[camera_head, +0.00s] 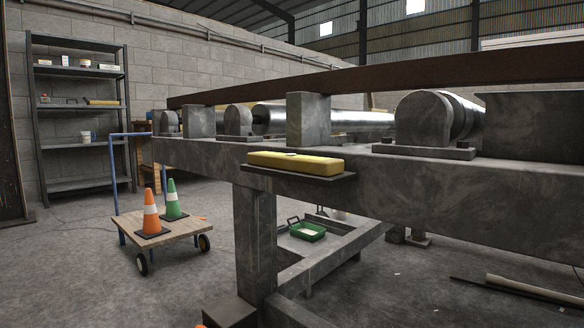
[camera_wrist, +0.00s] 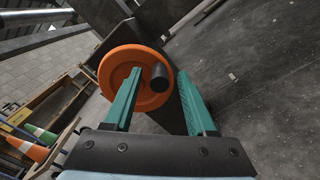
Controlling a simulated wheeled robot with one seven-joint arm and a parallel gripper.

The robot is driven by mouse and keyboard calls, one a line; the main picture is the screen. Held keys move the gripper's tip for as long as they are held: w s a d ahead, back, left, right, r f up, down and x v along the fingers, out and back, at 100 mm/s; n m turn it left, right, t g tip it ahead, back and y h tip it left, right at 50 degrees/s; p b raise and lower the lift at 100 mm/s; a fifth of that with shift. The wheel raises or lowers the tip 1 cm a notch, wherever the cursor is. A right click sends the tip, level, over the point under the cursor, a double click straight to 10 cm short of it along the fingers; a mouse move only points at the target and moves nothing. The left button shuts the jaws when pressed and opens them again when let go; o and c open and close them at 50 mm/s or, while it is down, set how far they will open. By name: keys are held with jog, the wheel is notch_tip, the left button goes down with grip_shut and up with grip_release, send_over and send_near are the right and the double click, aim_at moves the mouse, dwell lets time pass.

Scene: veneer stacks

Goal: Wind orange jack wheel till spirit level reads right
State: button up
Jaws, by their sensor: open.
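The orange jack wheel (camera_wrist: 117,66) fills the upper middle of the wrist view, with a dark cylindrical handle (camera_wrist: 160,76) standing out from its right side. My gripper (camera_wrist: 159,74) is open, its teal fingers pointing at the wheel. The handle appears between the two fingertips; whether they touch it I cannot tell. The left finger covers part of the wheel. In the head view, the yellow spirit level (camera_head: 300,164) lies on a dark ledge of the grey machine frame. Its vial is too small to read. Only a sliver of orange, perhaps the wheel, shows at the bottom edge there.
The heavy machine frame (camera_head: 430,195) with its rollers crosses the right of the head view. A green tray (camera_head: 307,232) sits within the lower frame. A wooden trolley (camera_head: 158,236) with two cones stands left, before a metal shelf (camera_head: 83,118). Floor at front left is clear.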

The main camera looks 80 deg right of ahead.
jog(key=p+v, duration=0.1)
jog(key=v, duration=0.6)
dwell(0.5)
dwell(0.3)
